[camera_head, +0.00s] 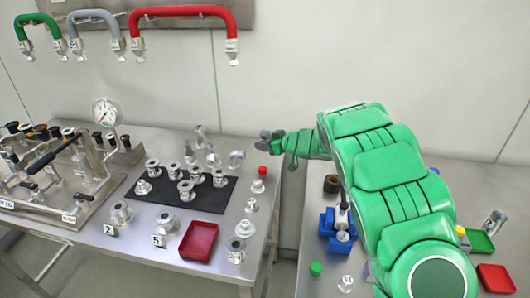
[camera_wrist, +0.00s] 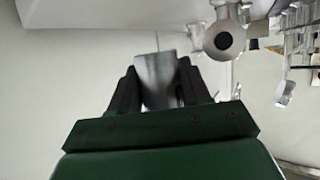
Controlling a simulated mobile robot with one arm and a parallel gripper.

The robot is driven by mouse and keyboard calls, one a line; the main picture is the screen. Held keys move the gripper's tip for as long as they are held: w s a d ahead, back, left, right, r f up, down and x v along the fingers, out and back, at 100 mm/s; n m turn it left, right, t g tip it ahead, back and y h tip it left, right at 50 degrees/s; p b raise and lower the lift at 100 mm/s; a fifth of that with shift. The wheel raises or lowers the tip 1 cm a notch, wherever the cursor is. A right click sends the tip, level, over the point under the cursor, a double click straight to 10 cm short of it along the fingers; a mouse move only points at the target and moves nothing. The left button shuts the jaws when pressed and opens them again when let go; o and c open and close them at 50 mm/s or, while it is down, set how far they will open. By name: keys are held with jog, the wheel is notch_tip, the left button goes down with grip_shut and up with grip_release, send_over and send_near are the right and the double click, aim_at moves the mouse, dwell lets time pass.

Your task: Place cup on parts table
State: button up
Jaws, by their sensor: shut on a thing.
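My gripper (camera_head: 271,138) is at the end of the green arm, over the right edge of the left metal table (camera_head: 140,262). In the wrist view my gripper (camera_wrist: 156,85) is shut on a grey metallic, slightly tapered cup (camera_wrist: 155,72). The cup sits between the two dark fingers. In the head view the cup is too small and hidden to make out clearly. The left table carries metal fittings on a black mat (camera_head: 205,203); I take it as the parts table, though no label shows this. I cannot tell whether the cup touches anything.
A pipe elbow (camera_head: 236,158) and a red-capped part (camera_head: 262,172) stand near my gripper. A red tray (camera_head: 198,241) lies at the front. A gauge (camera_head: 105,112) and valve rig fill the left. A gap separates the right table (camera_head: 310,262), which holds a blue fixture (camera_head: 338,232).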

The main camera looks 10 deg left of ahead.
aim_at(268, 160)
jog(key=shift+w+a+f, duration=0.2)
jog(key=shift+w+f, duration=0.35)
jog(key=shift+f, duration=0.15)
jog(key=shift+w+a+f, duration=0.2)
jog(key=shift+w+f, duration=0.3)
jog(key=shift+f, duration=1.6)
jog(key=shift+f, duration=0.15)
jog(key=o, duration=1.1)
jog(key=shift+c, duration=0.2)
jog(key=shift+s+d+r, duration=0.2)
jog(key=shift+s+d, duration=0.1)
jog(key=shift+d, duration=0.3)
jog(key=shift+o, duration=0.2)
jog(key=shift+r+v, duration=0.2)
jog(key=shift+v, duration=1.4)
jog(key=shift+r+v, duration=0.15)
jog(key=shift+v, duration=1.45)
